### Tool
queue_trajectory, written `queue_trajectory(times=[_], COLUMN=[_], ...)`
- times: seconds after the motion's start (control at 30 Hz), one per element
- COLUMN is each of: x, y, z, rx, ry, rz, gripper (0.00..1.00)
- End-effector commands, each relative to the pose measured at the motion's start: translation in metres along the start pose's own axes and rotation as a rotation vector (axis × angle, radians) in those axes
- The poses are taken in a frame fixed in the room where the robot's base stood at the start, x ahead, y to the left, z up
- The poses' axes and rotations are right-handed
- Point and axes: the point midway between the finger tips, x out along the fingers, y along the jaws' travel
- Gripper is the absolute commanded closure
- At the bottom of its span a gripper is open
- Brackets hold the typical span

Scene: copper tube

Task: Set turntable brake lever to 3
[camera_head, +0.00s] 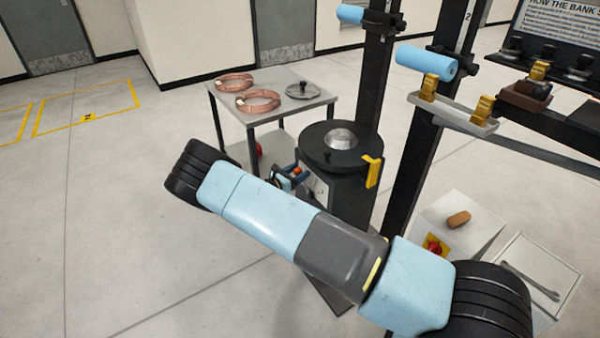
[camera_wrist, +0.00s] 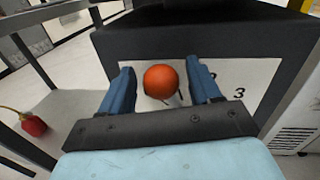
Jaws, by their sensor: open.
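The turntable (camera_head: 325,157) is a black disc with a silver dome on a dark pedestal, right of centre in the head view. Its brake lever has an orange ball knob (camera_wrist: 161,81) in front of a pale number plate (camera_wrist: 245,75). A 3 shows on the plate right of the knob, and another numeral is partly hidden by the right finger. My gripper (camera_wrist: 161,74) is open, with one blue finger on each side of the knob. I cannot tell whether either finger touches it. The head view also shows the knob (camera_head: 296,170) by the pedestal; my arm hides part of the gripper.
A grey table (camera_head: 268,112) with copper coils (camera_head: 258,101) stands behind left. A yellow bracket (camera_head: 373,171) sticks out at the turntable's right edge. Dark uprights (camera_head: 377,80) rise at right. A red object (camera_wrist: 33,124) shows left in the wrist view. The floor at left is clear.

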Motion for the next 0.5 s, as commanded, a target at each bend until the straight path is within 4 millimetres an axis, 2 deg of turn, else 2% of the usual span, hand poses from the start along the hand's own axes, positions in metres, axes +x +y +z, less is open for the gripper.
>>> queue_trajectory(times=[0.33, 0.5], x=[0.0033, 0.0033], y=[0.0001, 0.0], z=[0.0002, 0.0002], rx=[0.0, 0.0], ry=[0.0, 0.0], rz=[0.0, 0.0], gripper=[0.37, 0.54])
